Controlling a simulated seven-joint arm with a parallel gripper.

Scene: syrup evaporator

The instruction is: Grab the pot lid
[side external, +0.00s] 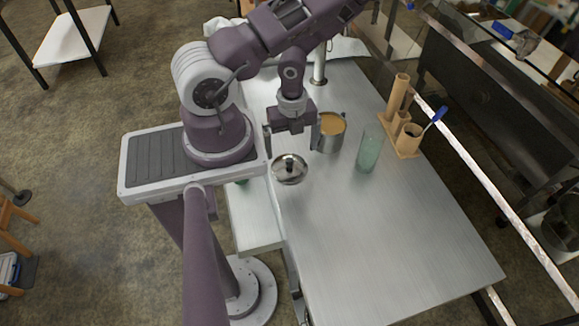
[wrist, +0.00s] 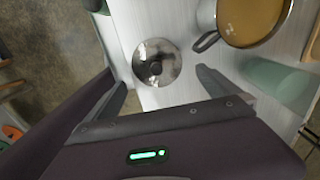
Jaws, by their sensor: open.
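The pot lid (side external: 284,174) is a round shiny metal lid with a dark knob on top. It lies near the table's left edge in the side external view. In the wrist view the lid (wrist: 145,74) is ahead of my jaws, a little left of the middle between them. My gripper (side external: 291,150) is open and empty, above the table just behind the lid. In the wrist view my gripper's two fingers (wrist: 153,72) are spread wide, and neither is seen touching the lid.
A metal pot (side external: 329,142) with amber liquid stands right beside my gripper; its handle (wrist: 206,42) points toward the lid. A greenish glass (side external: 369,150) stands to the right of the pot. A wooden holder (side external: 408,148) is further right. The front of the table (side external: 390,240) is clear.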

